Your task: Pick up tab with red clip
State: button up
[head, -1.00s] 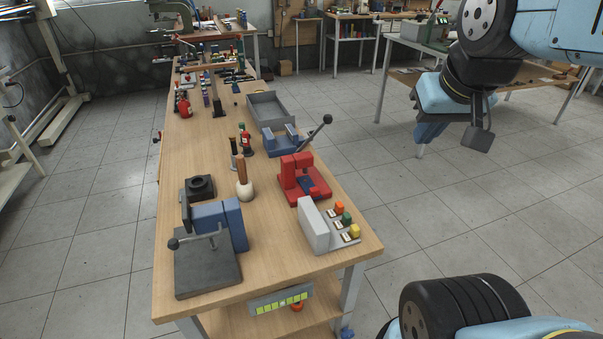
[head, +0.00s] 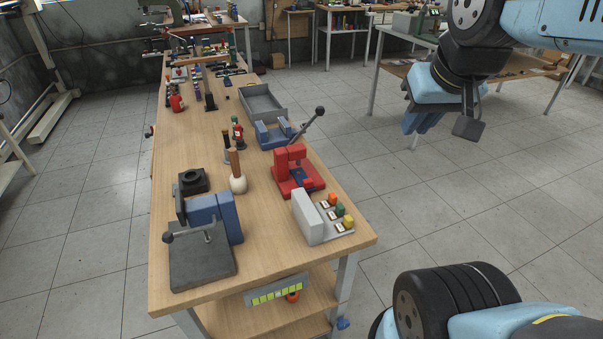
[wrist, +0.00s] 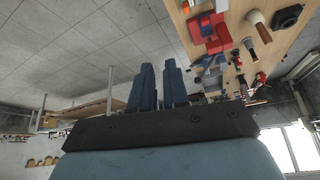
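A light grey holder (head: 308,217) stands at the near right corner of the wooden bench. Beside it is a row of small tabs with coloured clips. The orange-red clip (head: 333,199) is farthest, the green clip (head: 340,209) is in the middle and the yellow clip (head: 348,222) is nearest. My gripper (head: 418,124) hangs in the air to the right of the bench, well apart from the tabs. In the wrist view its two blue fingers (wrist: 159,66) show a narrow gap with nothing between them. The tabs cannot be made out in the wrist view.
A red press (head: 296,178) stands just behind the tabs. A blue fixture with a lever (head: 274,135) and a grey tray (head: 262,103) are farther back. A grey plate fixture (head: 203,265) is at the near left. Bare bench top lies between. The floor right of the bench is clear.

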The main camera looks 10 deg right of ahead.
aim_at(299, 175)
jog(key=z, duration=1.55)
jog(key=i, duration=0.1)
jog(key=u, duration=3.2)
jog(key=k, duration=1.35)
jog(key=z, duration=1.05)
jog(key=i, duration=1.05)
